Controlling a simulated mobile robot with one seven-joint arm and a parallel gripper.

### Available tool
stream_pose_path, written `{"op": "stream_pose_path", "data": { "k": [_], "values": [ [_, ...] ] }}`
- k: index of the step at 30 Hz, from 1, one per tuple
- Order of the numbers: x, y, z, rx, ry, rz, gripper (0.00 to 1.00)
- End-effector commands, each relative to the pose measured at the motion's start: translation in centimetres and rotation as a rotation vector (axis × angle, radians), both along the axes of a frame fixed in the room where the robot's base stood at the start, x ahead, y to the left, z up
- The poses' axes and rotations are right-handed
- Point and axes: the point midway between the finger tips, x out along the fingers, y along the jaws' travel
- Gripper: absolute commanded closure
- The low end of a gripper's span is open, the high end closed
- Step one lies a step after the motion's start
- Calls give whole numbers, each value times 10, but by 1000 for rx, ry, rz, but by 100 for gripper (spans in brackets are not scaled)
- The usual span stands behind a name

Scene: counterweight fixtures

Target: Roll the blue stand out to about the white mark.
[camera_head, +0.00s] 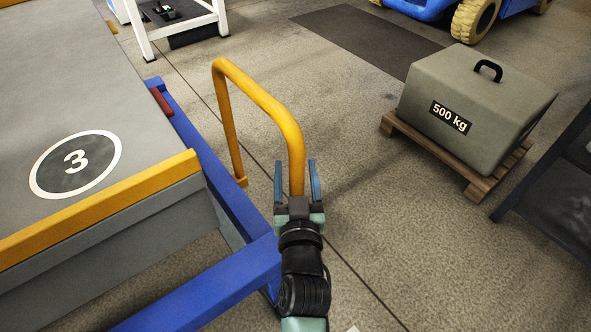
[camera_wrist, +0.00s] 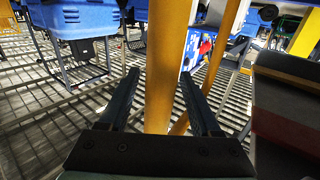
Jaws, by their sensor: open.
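The blue stand (camera_head: 228,200) is at the left in the head view, a frame of blue beams carrying a large grey block (camera_head: 120,228) marked 3. A yellow tube handle (camera_head: 262,95) is bent in an arch at its right side. My gripper (camera_head: 296,164) is open, with one finger on each side of the handle's near upright. In the wrist view, the yellow upright (camera_wrist: 166,50) stands between the two open fingers (camera_wrist: 160,76), with gaps visible at both sides. A small white patch (camera_head: 352,328) shows at the bottom edge of the head view; I cannot tell whether it is the white mark.
A 500 kg weight (camera_head: 478,100) sits on a wooden pallet (camera_head: 480,183) at the right. A dark structure (camera_head: 555,200) stands at the right edge. A white-framed table (camera_head: 147,50) and a blue wheeled machine (camera_head: 420,8) are at the back. The floor between handle and pallet is clear.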

Motion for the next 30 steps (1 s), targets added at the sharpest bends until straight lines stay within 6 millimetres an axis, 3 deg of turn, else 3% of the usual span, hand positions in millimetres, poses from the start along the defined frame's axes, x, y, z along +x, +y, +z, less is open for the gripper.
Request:
{"op": "stream_pose_path", "data": {
  "k": [12, 23, 30],
  "values": [
    [7, 0, 0, 0, 0, 0, 36],
    [7, 0, 0, 0, 0, 0, 100],
    [7, 0, 0, 0, 0, 0, 100]
  ]
}}
